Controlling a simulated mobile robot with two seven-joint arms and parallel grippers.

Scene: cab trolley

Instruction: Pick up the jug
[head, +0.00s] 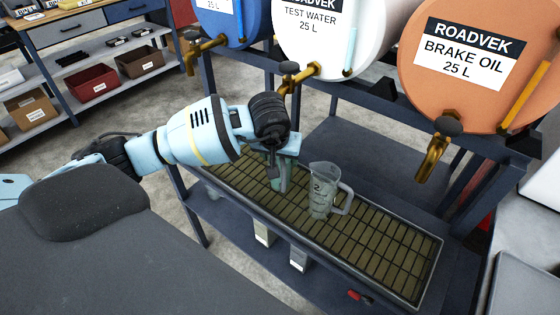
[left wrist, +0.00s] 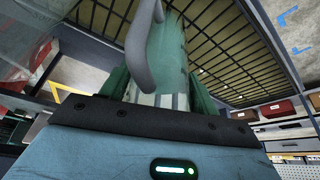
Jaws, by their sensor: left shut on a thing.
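A greenish clear jug (left wrist: 168,62) with a grey handle is between the green fingers of my left gripper in the left wrist view. In the head view my left gripper (head: 281,158) is over the drip tray, shut on this jug, which is mostly hidden by the gripper. I cannot tell whether it touches the grating. A second clear grey jug (head: 320,192) stands upright on the tray's grating, just right of the gripper, with its handle to the right. My right gripper is not in view.
The drip tray (head: 385,250) has free grating to the right. Above it hang brass taps from the blue, white and orange brake oil (head: 440,92) drums. The rack frame stands close around. Shelves with bins (head: 92,85) are at the back left.

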